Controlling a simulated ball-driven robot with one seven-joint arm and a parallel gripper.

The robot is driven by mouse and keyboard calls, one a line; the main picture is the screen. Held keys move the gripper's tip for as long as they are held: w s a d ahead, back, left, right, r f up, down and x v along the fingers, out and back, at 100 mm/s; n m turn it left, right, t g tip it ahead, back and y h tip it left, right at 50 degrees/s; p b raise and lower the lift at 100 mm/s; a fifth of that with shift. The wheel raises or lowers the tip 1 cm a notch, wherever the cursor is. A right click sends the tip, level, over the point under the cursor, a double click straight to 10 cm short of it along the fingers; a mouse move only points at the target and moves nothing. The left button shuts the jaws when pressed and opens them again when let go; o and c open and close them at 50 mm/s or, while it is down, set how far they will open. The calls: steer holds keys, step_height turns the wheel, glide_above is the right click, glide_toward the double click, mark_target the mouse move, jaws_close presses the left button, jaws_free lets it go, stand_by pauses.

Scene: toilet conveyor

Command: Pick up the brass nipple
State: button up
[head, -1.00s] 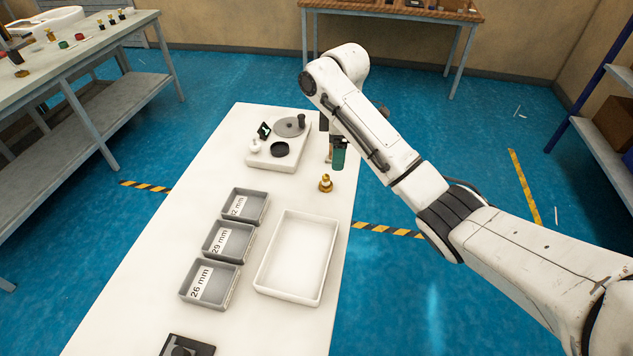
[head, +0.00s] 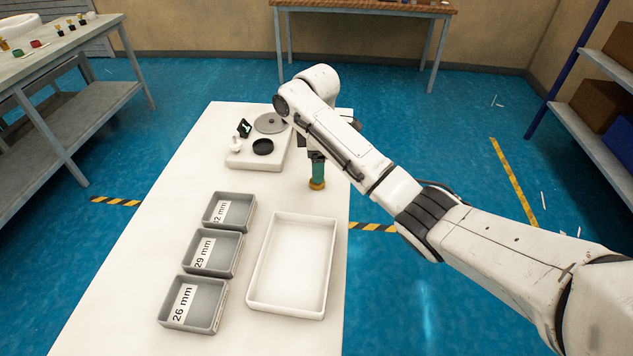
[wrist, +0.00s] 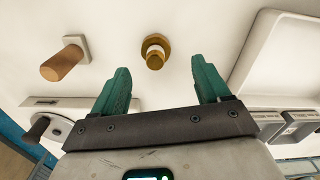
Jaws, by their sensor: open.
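The brass nipple (head: 317,184) stands on the white table near its right edge, behind the white tray. In the wrist view the brass nipple (wrist: 155,52) shows as a ring with a round end, lying just beyond the gap between the fingertips. My gripper (head: 318,158) has green fingers and points down right over the nipple. In the wrist view my gripper (wrist: 160,72) is open, with nothing between its fingers. The fingers partly hide the nipple's top in the head view, so I cannot tell whether they touch it.
An empty white tray (head: 251,290) lies in front of the nipple. Grey bins marked 26 mm (head: 219,318), 29 mm (head: 234,259) and 32 mm (head: 247,220) stand to its left. A white device (head: 240,159) sits at the back. A brown cylinder (wrist: 64,63) shows in the wrist view.

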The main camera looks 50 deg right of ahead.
steer(key=f, duration=0.5)
steer(key=shift+d+f+p, duration=0.3)
steer(key=shift+d, duration=0.05)
steer(key=shift+w, duration=0.1)
steer(key=c, duration=1.2)
